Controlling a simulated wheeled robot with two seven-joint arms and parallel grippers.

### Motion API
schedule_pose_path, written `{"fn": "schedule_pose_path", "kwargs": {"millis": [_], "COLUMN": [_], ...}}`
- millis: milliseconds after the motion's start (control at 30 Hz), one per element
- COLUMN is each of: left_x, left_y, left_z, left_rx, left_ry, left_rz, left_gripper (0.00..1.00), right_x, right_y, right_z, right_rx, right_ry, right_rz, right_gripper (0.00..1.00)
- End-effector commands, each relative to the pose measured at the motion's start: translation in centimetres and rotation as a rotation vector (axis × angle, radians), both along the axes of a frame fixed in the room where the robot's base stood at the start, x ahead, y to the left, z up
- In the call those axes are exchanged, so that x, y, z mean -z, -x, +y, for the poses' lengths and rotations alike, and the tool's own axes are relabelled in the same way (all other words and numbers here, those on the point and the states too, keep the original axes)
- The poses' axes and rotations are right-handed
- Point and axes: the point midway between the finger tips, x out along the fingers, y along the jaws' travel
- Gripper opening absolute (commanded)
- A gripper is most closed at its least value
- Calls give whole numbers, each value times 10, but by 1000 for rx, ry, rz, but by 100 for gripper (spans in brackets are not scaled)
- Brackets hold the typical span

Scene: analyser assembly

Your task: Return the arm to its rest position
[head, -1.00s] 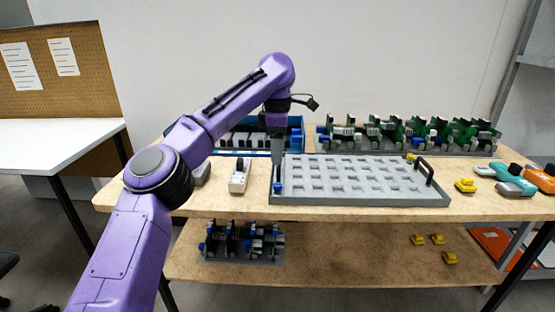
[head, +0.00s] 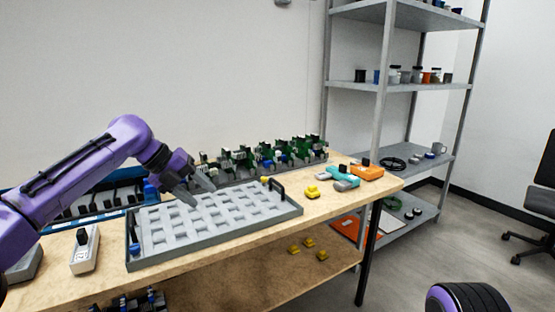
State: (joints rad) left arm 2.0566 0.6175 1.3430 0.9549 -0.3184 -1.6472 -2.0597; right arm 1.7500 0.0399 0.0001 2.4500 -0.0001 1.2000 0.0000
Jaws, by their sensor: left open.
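My left gripper (head: 198,192) is open above the back left part of the grey tray. I see nothing between its fingers. The grey tray (head: 215,231) has rows of square pockets and a dark handle at its right end. A blue piece (head: 135,249) sits at the tray's left end. My left arm comes in from the left and is purple. Of my right arm, a purple and black rounded part (head: 466,300) shows at the bottom right; its gripper is out of view.
Green boards (head: 270,153) stand in a row behind the tray. A white device (head: 84,250) and a blue bin (head: 101,203) are at the left. A yellow piece (head: 312,192), a teal tool (head: 344,181) and an orange tool (head: 367,172) lie at the right. A metal shelf (head: 384,88) stands beyond the table.

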Motion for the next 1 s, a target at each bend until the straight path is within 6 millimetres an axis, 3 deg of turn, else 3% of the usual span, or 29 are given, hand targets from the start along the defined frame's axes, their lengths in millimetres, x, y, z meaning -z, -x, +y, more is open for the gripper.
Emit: {"fn": "schedule_pose_path", "kwargs": {"millis": [33, 133, 200, 267, 333, 400, 467, 500, 600, 667, 700, 833, 1000], "left_x": [8, 32, 59, 89, 131, 181, 227, 258, 325, 357, 374, 407, 405], "left_y": [-4, -8, -6, 0, 12, 31, 55, 73, 126, 161, 186, 271, 375], "left_z": [-37, -106, -146, -175, -199, -212, -211, -205, -172, -145, -124, -47, 45], "left_rx": [-138, -447, -664, -857, -1098, -1357, -1601, -1770, -2156, -2363, 2486, 2424, 2545], "left_ry": [122, 385, 547, 671, 797, 906, 994, 1052, 1188, 1266, -1312, -1245, -1153], "left_rz": [89, 332, 534, 719, 936, 1139, 1288, 1365, 1451, 1434, -1396, -993, -609], "left_gripper": [53, 53, 53, 53, 53, 53, 53, 53, 53, 53, 53, 53, 53], "right_x": [-2, -7, -11, -15, -20, -26, -32, -36, -45, -50, -54, -66, -82], "right_y": [0, 0, 0, 0, 0, 0, 0, 0, 0, 0, 0, 0, 0], "right_z": [0, 0, 0, 0, 0, 0, 0, 0, 0, 0, 0, 0, 0], "right_rx": [0, 0, 0, 0, 0, 0, 0, 0, 0, 0, 0, 0, 0], "right_ry": [0, 0, 0, 0, 0, 0, 0, 0, 0, 0, 0, 0, 0], "right_rz": [0, 0, 0, 0, 0, 0, 0, 0, 0, 0, 0, 0, 0], "right_gripper": [43, 43, 43, 43, 43, 43, 43, 43, 43, 43, 43, 43, 43]}}
